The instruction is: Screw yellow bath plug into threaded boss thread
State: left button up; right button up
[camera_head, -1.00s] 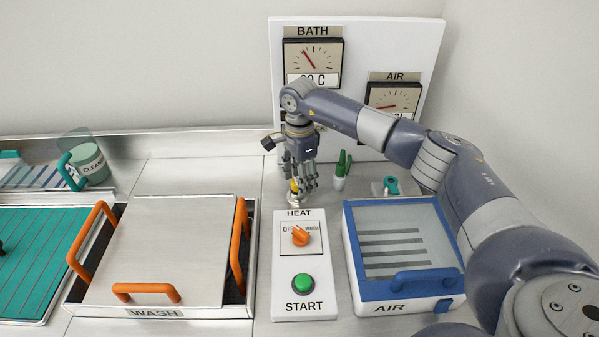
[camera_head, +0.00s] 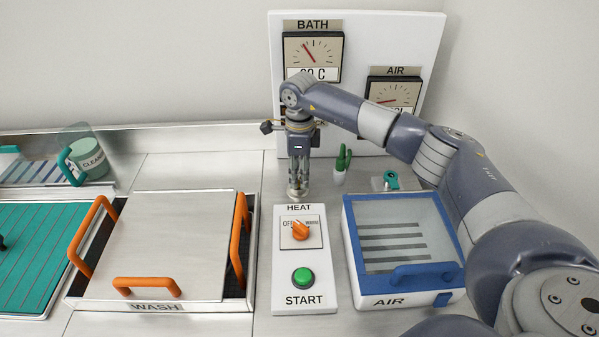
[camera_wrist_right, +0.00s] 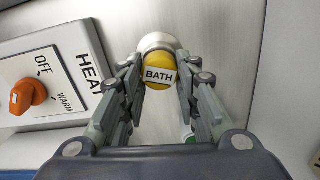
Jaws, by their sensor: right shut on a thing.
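The yellow bath plug (camera_wrist_right: 158,73), labelled BATH, sits between the fingers of my right gripper (camera_wrist_right: 157,80) in the right wrist view. My right gripper (camera_head: 298,190) is shut on it and points straight down behind the heat panel in the head view. The silver threaded boss (camera_wrist_right: 160,41) shows as a round metal rim around and beyond the plug. In the head view, the boss (camera_head: 296,196) is mostly covered by the fingers. I cannot tell how deep the plug sits in the thread. My left gripper is not in view.
The heat panel (camera_head: 319,271) with its orange knob (camera_head: 300,231) and green button (camera_head: 303,278) is just in front of the boss. A blue-framed air box (camera_head: 403,243) and a small cactus (camera_head: 342,162) stand to the right. The wash lid (camera_head: 167,247) is at left.

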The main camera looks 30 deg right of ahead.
jog(key=m, duration=0.5)
jog(key=shift+s, duration=0.1)
jog(key=o, duration=0.8)
jog(key=shift+o, duration=0.2)
jog(key=n, duration=0.5)
jog(key=shift+n, duration=0.3)
jog(key=n, duration=0.6)
jog(key=shift+w, duration=0.2)
